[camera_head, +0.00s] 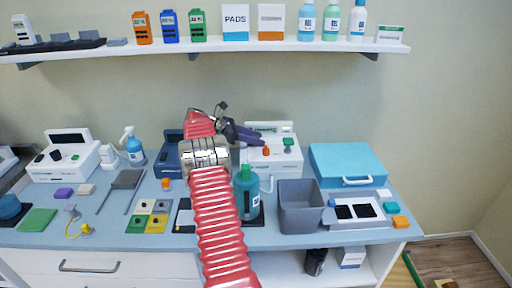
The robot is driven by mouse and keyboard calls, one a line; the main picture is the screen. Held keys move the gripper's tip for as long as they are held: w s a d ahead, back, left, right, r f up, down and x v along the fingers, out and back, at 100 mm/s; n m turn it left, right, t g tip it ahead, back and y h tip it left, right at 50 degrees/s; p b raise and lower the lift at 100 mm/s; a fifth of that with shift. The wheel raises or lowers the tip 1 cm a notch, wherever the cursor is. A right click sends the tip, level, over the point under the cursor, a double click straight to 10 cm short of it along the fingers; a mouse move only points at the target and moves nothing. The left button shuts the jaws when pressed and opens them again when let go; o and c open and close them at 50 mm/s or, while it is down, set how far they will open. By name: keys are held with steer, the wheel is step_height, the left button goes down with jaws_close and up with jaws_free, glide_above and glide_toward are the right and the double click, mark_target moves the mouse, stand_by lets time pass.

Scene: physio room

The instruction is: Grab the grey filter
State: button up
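My red arm rises from the bottom centre over the counter. My gripper (260,137) appears as dark purple parts at its far end, pointing right, in front of the wall and the back of the counter. It is too small to tell whether it is open or shut, and I see nothing clearly held in it. No thing is clearly recognisable as the grey filter. A small pale grey-beige block (86,189) lies on the left of the counter beside a purple block (64,193). A small grey block (117,42) lies on the shelf.
A green-blue pump bottle (246,194) stands just right of my arm, close to a grey open bin (300,207). A blue case (347,164) is at the back right. White devices (62,160) stand at the back left. The shelf (290,46) with bottles and boxes hangs above.

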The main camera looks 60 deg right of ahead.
jaws_close()
stand_by(0.4)
step_height(320, 180, up, 10)
steer(key=shift+r, duration=0.1)
stand_by(0.7)
stand_by(0.5)
